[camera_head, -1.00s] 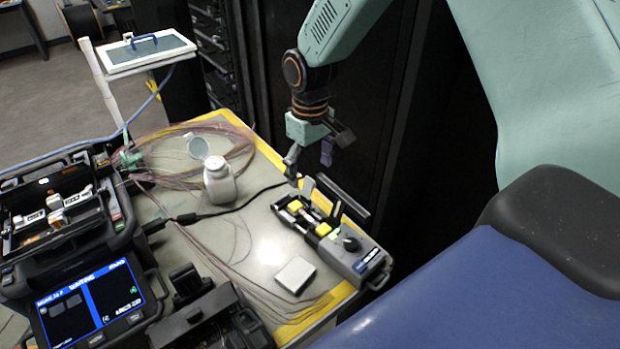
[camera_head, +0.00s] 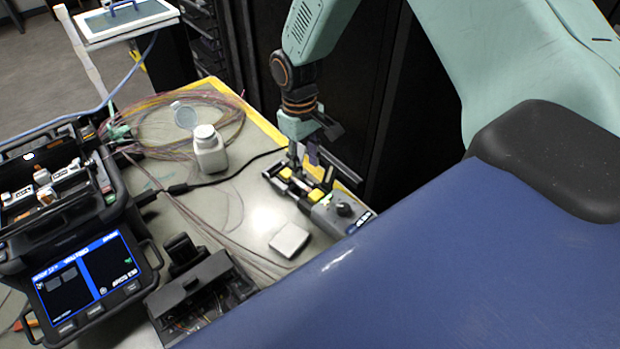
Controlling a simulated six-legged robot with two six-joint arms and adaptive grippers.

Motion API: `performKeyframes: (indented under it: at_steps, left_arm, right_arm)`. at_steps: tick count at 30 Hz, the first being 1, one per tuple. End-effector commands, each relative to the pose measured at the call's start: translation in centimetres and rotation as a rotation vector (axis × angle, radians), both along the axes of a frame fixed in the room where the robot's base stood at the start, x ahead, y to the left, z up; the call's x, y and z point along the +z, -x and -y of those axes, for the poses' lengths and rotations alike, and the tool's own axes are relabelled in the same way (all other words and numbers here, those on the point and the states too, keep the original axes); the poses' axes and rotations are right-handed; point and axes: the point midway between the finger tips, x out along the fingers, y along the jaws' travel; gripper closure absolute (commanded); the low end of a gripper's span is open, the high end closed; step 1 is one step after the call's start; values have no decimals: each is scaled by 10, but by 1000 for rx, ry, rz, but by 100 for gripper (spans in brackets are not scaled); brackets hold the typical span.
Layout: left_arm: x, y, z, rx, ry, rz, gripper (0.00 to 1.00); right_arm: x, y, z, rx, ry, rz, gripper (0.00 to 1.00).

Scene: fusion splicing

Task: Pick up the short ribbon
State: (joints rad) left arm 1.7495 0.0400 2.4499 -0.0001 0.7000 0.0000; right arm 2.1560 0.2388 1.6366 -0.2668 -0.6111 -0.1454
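My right gripper (camera_head: 303,160) points down over the far end of a small grey and black device with yellow pads (camera_head: 342,211). Its two fingers show apart, with a narrow gap between them. I cannot tell whether the fingertips touch the device. I cannot make out the short ribbon; it may be too small to see or hidden by the gripper. My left gripper is not in view.
A white bottle (camera_head: 210,152), coiled thin fibres (camera_head: 168,117) and a pale square block (camera_head: 289,240) are on the table (camera_head: 240,201). The fusion splicer (camera_head: 85,280) with its lit screen stands at left. A black box-like tool (camera_head: 200,297) is in front.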

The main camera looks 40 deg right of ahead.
Motion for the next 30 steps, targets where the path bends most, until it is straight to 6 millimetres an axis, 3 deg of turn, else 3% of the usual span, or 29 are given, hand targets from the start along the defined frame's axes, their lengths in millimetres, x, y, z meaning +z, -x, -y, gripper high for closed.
performKeyframes:
  at_steps: [3, 6, 22, 30]
  left_arm:
    - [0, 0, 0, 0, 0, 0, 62]
    - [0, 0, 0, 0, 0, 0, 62]
    - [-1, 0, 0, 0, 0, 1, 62]
    - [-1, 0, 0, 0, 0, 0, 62]
  right_arm:
    - [1, -18, 0, -3, -3, 73, 62]
    - [-4, -21, -1, -4, -3, 89, 62]
    - [-68, -13, 2, -4, -3, 89, 62]
    - [-77, -13, 2, -4, -4, 90, 62]
